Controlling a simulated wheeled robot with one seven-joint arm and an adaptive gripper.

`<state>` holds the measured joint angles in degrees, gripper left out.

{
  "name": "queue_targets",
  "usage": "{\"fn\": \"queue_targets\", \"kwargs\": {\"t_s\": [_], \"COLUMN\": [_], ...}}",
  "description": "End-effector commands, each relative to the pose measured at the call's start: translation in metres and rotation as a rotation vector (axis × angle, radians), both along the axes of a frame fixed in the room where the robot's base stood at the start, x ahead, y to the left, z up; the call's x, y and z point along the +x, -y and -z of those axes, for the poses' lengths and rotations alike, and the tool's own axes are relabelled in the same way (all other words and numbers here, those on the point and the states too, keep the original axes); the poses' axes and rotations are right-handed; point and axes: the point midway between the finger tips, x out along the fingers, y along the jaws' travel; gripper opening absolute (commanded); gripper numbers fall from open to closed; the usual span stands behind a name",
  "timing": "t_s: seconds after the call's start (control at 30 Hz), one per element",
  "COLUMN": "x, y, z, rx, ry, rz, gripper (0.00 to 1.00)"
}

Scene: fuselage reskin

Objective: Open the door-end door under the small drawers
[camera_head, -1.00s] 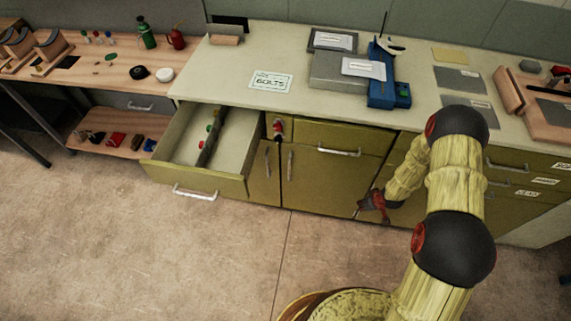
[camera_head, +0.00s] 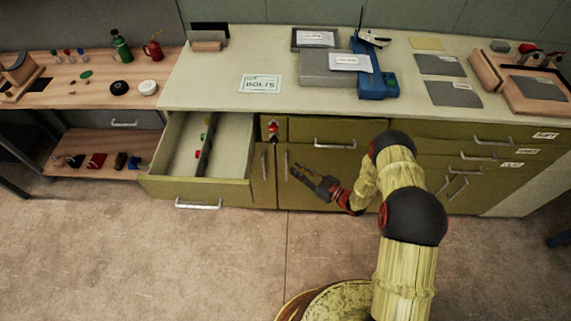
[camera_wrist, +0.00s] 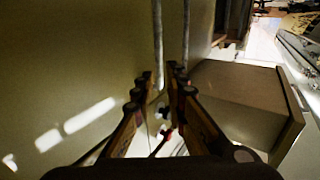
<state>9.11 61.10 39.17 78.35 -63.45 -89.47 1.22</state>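Small labelled drawers (camera_head: 510,140) are at the right, with upright handles (camera_head: 457,187) below. Which door is door-end is unclear.
An open drawer (camera_head: 195,188) juts out left of the doors; it shows at right in the wrist view (camera_wrist: 240,90). A wide drawer (camera_head: 335,130) is shut above. The counter (camera_head: 225,75) carries trays and a blue device (camera_head: 373,80). The floor (camera_head: 190,260) is clear.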

Motion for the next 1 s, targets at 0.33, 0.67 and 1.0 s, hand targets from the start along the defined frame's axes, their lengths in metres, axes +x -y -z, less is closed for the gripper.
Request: {"fn": "queue_targets", "kwargs": {"t_s": [0.33, 0.67, 1.0], "x": [0.03, 0.036, 0.036], "y": [-0.041, -0.049, -0.049], "z": [0.002, 0.0, 0.0], "rx": [-0.002, -0.002, -0.002], "ry": [0.001, -0.001, -0.001], "rz": [-0.001, 0.001, 0.001], "gripper": [0.14, 0.14, 0.0]}}
